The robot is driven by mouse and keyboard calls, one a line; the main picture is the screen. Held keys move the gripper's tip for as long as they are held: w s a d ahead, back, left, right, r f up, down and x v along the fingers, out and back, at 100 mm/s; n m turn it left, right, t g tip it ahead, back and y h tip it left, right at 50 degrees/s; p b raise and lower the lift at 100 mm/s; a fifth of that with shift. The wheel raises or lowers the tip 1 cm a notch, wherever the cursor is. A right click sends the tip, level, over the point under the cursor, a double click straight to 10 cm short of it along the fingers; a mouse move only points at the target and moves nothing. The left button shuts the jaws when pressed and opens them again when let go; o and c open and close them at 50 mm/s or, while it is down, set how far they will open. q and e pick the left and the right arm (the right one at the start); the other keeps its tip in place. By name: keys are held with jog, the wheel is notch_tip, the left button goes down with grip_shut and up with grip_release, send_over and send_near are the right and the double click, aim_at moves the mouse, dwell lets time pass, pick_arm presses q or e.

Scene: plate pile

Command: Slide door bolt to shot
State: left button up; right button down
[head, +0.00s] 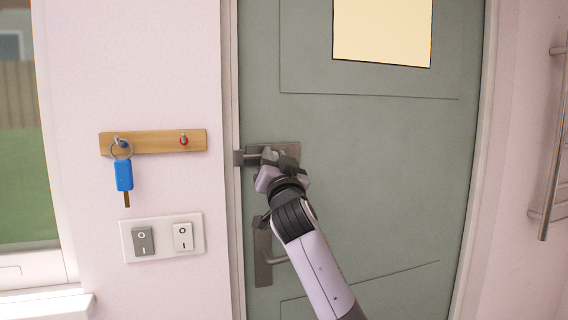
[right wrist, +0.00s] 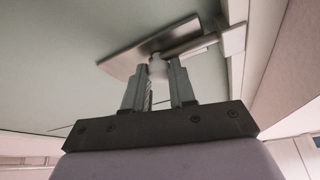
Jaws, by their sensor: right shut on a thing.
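The door bolt has a grey metal plate (head: 287,149) on the green door (head: 370,190), near its left edge. My right gripper (head: 268,160) is at the bolt and covers part of it. In the right wrist view, the gripper's fingers (right wrist: 160,76) are shut on the bolt's small round knob (right wrist: 157,66), below the plate (right wrist: 140,52). The bolt's rod (right wrist: 190,45) runs from the knob to the keeper block (right wrist: 234,40) at the door frame. The rod's end meets the keeper; how deep it sits inside I cannot tell. My left gripper is not in view.
A door handle (head: 264,256) sits below the bolt, partly behind my right arm. Left of the door are a wooden key rack (head: 158,140) with a blue key (head: 124,175), and a switch panel (head: 162,238). A metal rail (head: 552,150) is at the far right.

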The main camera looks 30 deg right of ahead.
jog(key=shift+a, duration=0.2)
jog(key=c, duration=0.9)
grip_release()
jog(key=shift+a, duration=0.1)
jog(key=b+v, duration=0.2)
jog(key=v, duration=0.5)
